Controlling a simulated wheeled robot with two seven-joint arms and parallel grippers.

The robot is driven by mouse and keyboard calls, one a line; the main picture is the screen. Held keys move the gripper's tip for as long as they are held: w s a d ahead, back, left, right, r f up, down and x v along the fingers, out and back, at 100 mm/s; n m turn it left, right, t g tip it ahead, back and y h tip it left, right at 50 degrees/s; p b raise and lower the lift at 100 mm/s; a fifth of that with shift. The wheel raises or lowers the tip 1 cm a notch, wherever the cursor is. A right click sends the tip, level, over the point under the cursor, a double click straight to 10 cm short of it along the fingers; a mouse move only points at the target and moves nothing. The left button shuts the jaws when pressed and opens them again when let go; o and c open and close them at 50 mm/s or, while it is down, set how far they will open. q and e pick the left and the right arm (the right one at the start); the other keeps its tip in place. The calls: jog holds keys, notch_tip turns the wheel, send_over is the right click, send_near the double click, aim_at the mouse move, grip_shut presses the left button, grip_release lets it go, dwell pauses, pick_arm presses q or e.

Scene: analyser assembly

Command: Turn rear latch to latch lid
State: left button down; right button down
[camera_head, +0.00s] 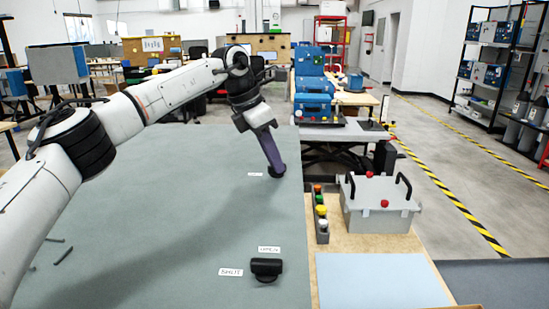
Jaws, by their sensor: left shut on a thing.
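A grey box (372,218) with a lid (392,190) stands right of the green mat. Two black handles rise from the lid. One red knob, the rear latch by its place (370,174), is at the lid's back edge, and another red knob (385,203) is at the front. Both are too small to tell how they are turned. My left gripper (276,168) is well left of the box, low over the mat. Its long purple fingers are shut on a small dark piece (277,173) at the mat's surface, mostly hidden by the fingertips. My right gripper is not in view.
A strip with coloured buttons (321,212) stands just left of the box. A black block (266,268) sits near the mat's front right between paper labels. A pale blue sheet (380,280) lies in front of the box. The mat's middle is clear.

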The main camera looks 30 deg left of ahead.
pick_arm(q)
jog(key=m, duration=0.2)
jog(key=m+g+h, duration=0.1)
jog(key=m, duration=0.2)
jog(key=shift+w+a+g, duration=0.1)
jog(key=shift+g, duration=0.2)
dwell(0.4)
jog(key=c, duration=1.8)
grip_release()
